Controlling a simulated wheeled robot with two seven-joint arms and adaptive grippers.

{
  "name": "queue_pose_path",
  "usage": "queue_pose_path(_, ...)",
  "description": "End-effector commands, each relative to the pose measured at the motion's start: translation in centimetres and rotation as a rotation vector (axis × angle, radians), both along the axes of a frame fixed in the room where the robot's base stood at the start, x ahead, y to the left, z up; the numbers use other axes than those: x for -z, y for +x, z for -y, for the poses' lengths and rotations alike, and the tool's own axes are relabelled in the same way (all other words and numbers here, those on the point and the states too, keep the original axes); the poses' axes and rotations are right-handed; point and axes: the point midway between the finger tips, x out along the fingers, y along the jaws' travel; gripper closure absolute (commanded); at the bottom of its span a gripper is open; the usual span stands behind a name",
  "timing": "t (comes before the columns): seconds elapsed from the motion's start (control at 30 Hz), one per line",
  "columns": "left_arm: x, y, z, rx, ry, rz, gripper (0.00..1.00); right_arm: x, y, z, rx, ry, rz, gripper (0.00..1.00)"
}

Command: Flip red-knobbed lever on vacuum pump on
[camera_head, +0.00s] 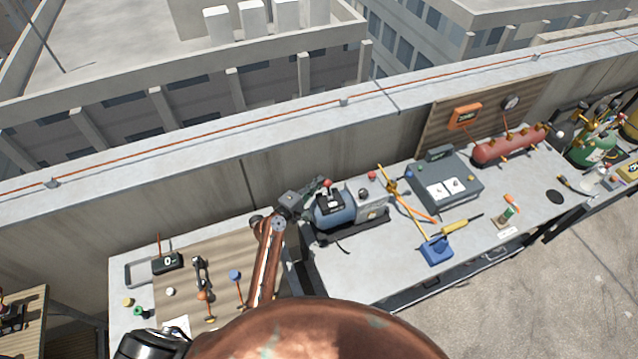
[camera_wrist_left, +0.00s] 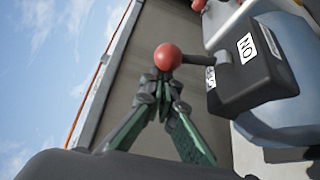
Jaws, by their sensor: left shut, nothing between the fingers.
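The vacuum pump (camera_head: 338,212) has a blue body and stands on the grey bench. Its lever's red knob (camera_head: 327,183) shows on top. In the left wrist view the red knob (camera_wrist_left: 167,57) is large, on a thin rod running right to a black switch box (camera_wrist_left: 250,78). The box has a white "ON" label, seen turned, and a second label partly hidden by the box edge. My left gripper (camera_head: 312,200) is at the pump's left side, shut and empty. In the wrist view its fingertips (camera_wrist_left: 160,84) overlap the knob's lower edge; I cannot tell whether they touch. My right gripper is out of view.
Right of the pump are a yellow-handled tool, a blue block (camera_head: 437,251), a grey console (camera_head: 446,185) and a red cylinder manifold (camera_head: 508,147). A wooden board (camera_head: 178,290) with small parts lies left. A concrete parapet (camera_head: 225,165) runs behind the bench.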

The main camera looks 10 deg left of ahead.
Motion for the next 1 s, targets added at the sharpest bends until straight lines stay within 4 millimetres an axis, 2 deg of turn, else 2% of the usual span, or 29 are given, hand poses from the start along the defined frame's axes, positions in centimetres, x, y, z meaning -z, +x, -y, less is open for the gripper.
queue_pose_path(0.03,0.4,-0.1,0.0,0.000,0.009,0.011,1.00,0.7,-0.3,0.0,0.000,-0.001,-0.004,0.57)
queue_pose_path(0.27,0.0,-0.3,0.1,0.000,0.030,0.044,1.00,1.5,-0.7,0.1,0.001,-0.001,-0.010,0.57)
queue_pose_path(0.47,0.1,-0.6,0.3,0.000,0.062,0.092,1.00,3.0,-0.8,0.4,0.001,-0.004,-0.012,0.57)
queue_pose_path(0.57,0.1,-0.8,0.5,0.001,0.092,0.136,1.00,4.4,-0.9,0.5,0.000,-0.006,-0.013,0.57)
queue_pose_path(0.9,0.1,-2.3,1.5,0.004,0.253,0.372,1.00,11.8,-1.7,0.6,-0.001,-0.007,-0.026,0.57)
queue_pose_path(1.0,-0.2,-2.8,1.8,0.005,0.300,0.440,1.00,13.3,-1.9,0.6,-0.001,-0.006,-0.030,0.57)
